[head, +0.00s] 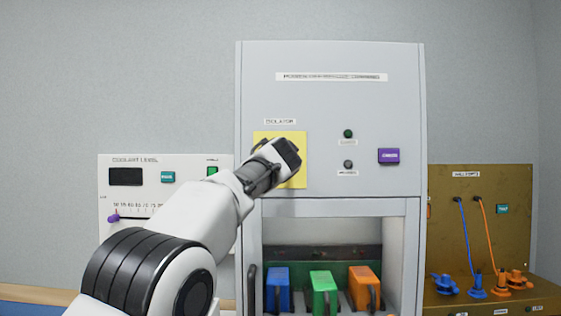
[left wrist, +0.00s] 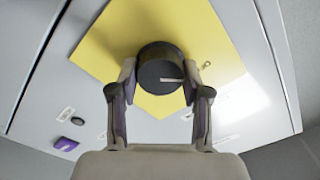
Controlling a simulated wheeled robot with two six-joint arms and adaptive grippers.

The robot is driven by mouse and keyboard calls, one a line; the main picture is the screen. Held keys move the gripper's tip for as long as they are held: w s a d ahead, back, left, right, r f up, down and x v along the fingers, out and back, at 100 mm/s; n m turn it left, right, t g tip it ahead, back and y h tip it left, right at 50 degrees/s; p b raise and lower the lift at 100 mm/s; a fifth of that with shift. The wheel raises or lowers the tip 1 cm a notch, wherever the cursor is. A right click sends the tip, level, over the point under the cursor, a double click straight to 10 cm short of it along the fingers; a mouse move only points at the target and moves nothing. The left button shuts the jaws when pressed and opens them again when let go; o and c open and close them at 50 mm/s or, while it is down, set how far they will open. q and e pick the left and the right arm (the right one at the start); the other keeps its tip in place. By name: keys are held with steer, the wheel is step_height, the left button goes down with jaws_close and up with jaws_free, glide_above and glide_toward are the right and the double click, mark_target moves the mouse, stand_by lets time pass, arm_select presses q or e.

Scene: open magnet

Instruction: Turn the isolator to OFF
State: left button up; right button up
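The isolator's round black knob (left wrist: 160,70) has a white mark on its face and sits on a yellow plate (left wrist: 110,40). The plate also shows on the grey cabinet in the head view (head: 295,181), under a small label. My left gripper (left wrist: 160,82) has one fingertip on each side of the knob, and both appear to touch its rim. In the head view my left gripper (head: 284,155) covers the middle of the plate and hides the knob. The white mark lies nearly level in the left wrist view. My right gripper is not in view.
Right of the plate are two small round lamps or buttons and a purple button (head: 388,156). Below, blue, green (head: 323,292) and orange blocks stand in a recess. A white coolant panel (head: 125,160) is left; a brown panel (head: 445,210) with cables is right.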

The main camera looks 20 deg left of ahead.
arm_select(q)
steer(key=o, duration=0.3)
steer(key=shift+f, duration=0.2)
steer(key=shift+o, duration=0.2)
steer(key=shift+r, duration=0.15)
steer(key=v, duration=1.2)
